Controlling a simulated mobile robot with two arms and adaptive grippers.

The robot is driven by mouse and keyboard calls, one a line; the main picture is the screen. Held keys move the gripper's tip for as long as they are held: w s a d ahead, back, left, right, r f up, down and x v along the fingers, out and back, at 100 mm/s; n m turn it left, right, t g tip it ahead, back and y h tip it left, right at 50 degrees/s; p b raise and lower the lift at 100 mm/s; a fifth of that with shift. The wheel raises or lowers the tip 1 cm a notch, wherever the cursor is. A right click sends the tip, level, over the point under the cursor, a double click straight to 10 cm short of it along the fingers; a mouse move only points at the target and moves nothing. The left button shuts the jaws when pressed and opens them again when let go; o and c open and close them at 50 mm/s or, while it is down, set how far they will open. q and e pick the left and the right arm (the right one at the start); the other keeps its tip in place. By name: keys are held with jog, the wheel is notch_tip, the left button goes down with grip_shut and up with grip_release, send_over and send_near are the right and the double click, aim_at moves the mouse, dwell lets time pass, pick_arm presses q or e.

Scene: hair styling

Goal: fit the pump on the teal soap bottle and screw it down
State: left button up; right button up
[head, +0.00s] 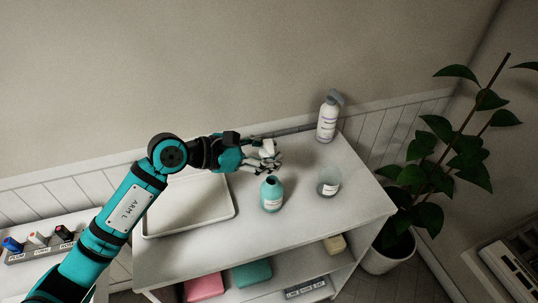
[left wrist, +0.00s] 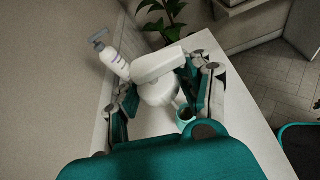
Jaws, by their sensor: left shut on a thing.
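The teal soap bottle (head: 271,196) stands upright and open-necked on the white table. Part of it also shows in the left wrist view (left wrist: 186,116), behind the gripper's fingers. My left gripper (head: 266,158) is shut on the white pump (left wrist: 158,66), whose broad head shows between the fingers (left wrist: 160,95). In the head view the gripper is above and slightly behind the bottle, and the pump is apart from its neck. My right gripper is in neither view.
A clear cup (head: 329,184) stands close to the right of the bottle. A shallow tray (head: 188,228) lies on the left. A potted plant (head: 450,160) is beyond the right edge.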

aim_at(273, 179)
pick_arm(q)
jog(key=shift+w+d+f, duration=0.1)
jog(key=shift+d+f, duration=0.55)
jog(key=shift+d, duration=0.1)
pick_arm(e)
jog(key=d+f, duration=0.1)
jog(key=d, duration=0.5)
pick_arm(q)
jog(key=f+b, duration=0.4)
jog(key=f, duration=0.1)
jog(key=f+b, duration=0.2)
jog(key=shift+a+f, duration=0.2)
jog(key=shift+a, duration=0.1)
jog(key=shift+f+b, duration=0.1)
jog(key=shift+b, duration=0.2)
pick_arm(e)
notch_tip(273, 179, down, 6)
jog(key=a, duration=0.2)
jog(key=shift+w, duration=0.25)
pick_arm(q)
jog(key=shift+f, duration=0.1)
